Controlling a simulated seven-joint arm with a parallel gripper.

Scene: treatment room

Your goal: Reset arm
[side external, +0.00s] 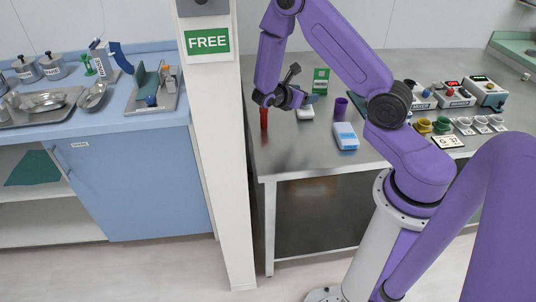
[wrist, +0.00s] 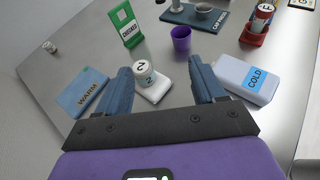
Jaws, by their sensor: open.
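My gripper (side external: 299,84) is at the end of my purple arm, above the steel table (side external: 290,160) near its left end in the side view. In the wrist view, the two blue fingers of my gripper (wrist: 162,84) stand wide apart with nothing held between them. A small white jar (wrist: 144,73) with a black mark on its lid sits on a white pad (wrist: 155,92), seen between the fingers. The jar does not touch either finger in that view.
In the wrist view, a blue WARM block (wrist: 82,96) lies left and a white COLD box (wrist: 243,80) right. Beyond are a purple cup (wrist: 181,40), green sign (wrist: 126,27) and red holder (wrist: 254,36). A white post (side external: 216,140) stands between the steel table and blue counter (side external: 100,125).

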